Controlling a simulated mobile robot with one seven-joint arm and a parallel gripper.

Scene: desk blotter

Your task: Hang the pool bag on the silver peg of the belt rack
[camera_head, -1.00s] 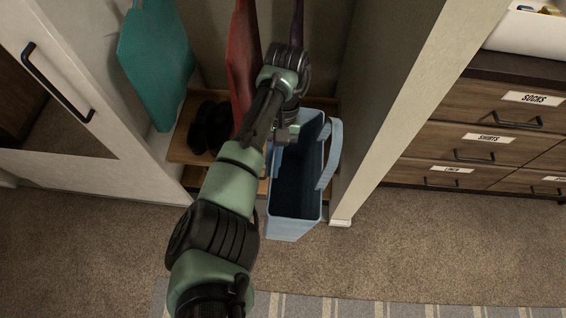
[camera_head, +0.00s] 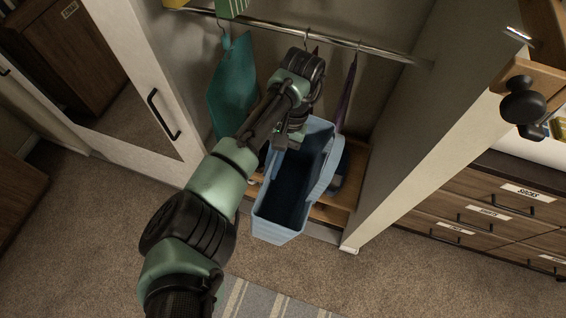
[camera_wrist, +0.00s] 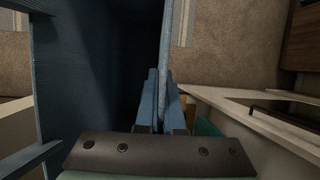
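The pool bag (camera_head: 285,195) is a light blue, open-topped bag with a strap handle, hanging from my gripper in front of the closet in the head view. My gripper (camera_head: 284,140) is shut on the bag's upper edge; whether it holds rim or strap is unclear. In the wrist view the fingertips (camera_wrist: 161,100) pinch a thin blue part, with the bag's wall (camera_wrist: 65,75) to the left. At the upper right of the head view, a wooden rack (camera_head: 535,75) carries a black knob (camera_head: 523,101) and a silver peg (camera_head: 517,36), well apart from the bag.
A white closet side panel (camera_head: 405,140) stands between the bag and the rack. A clothes rail (camera_head: 345,42) with hanging garments is behind my gripper. A drawer unit (camera_head: 480,205) is at right, a mirrored door (camera_head: 125,85) at left.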

